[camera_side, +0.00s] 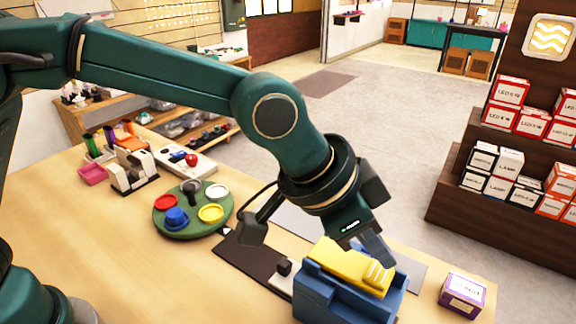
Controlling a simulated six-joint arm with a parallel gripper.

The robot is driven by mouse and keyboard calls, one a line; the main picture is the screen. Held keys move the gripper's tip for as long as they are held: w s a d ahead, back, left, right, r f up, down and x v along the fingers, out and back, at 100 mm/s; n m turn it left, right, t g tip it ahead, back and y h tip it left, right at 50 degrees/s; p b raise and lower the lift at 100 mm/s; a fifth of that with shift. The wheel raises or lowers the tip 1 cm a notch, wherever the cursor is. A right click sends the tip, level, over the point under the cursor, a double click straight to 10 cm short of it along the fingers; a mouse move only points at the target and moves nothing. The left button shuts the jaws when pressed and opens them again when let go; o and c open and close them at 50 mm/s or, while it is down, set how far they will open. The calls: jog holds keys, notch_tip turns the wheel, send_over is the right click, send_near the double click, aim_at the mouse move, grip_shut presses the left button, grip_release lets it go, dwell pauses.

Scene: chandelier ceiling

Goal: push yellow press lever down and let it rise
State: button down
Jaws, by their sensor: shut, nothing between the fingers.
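The yellow press lever (350,265) sits on top of a blue press body (345,300) at the lower right of the table. The lever slopes a little, with a ribbed pad at its right end. My gripper (378,250) is shut and points down, just behind and above the lever's right end. I cannot tell whether the fingertips touch the lever. Nothing shows between the fingers.
A purple box (462,294) stands right of the press. A green round tray (170,225) with coloured pieces lies to the left. A dark mat (250,257) lies beside the press. A white board (186,162) and a pink bin (92,175) are farther back.

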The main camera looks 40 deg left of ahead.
aim_at(371, 271)
jog(key=shift+f, duration=0.1)
jog(key=shift+f, duration=0.8)
jog(key=shift+a+f, duration=0.2)
jog(key=shift+f, duration=1.1)
jog(key=shift+d+r, duration=0.2)
jog(key=shift+r, duration=2)
jog(key=shift+d+r, duration=0.15)
jog(key=shift+r, duration=2)
